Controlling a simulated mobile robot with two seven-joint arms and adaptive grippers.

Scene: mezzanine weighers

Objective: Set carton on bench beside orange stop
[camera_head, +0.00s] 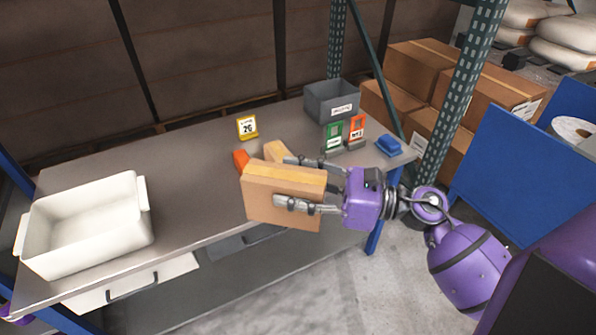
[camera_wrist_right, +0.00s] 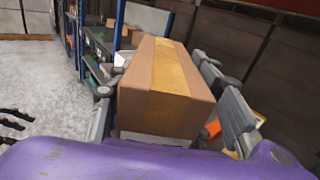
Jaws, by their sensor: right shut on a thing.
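The brown carton (camera_head: 283,207) with a tan tape strip is in my right gripper (camera_head: 283,180), whose fingers lie along two opposite sides. In the head view it overlaps the bench's front edge; its height above the bench top is unclear. The wrist view shows the carton (camera_wrist_right: 165,90) between the fingers. The orange stop (camera_head: 241,160) stands on the grey bench (camera_head: 190,165), just behind the carton's left end and partly hidden by it. An orange piece (camera_wrist_right: 212,129) also shows past the fingers in the wrist view.
A white tub (camera_head: 85,225) stands on the bench's left. A tan block (camera_head: 276,151) sits behind the carton. A yellow sign (camera_head: 247,127), green (camera_head: 333,136) and orange-red (camera_head: 357,128) card holders, a grey bin (camera_head: 331,101) and a blue item (camera_head: 389,145) stand farther back and right.

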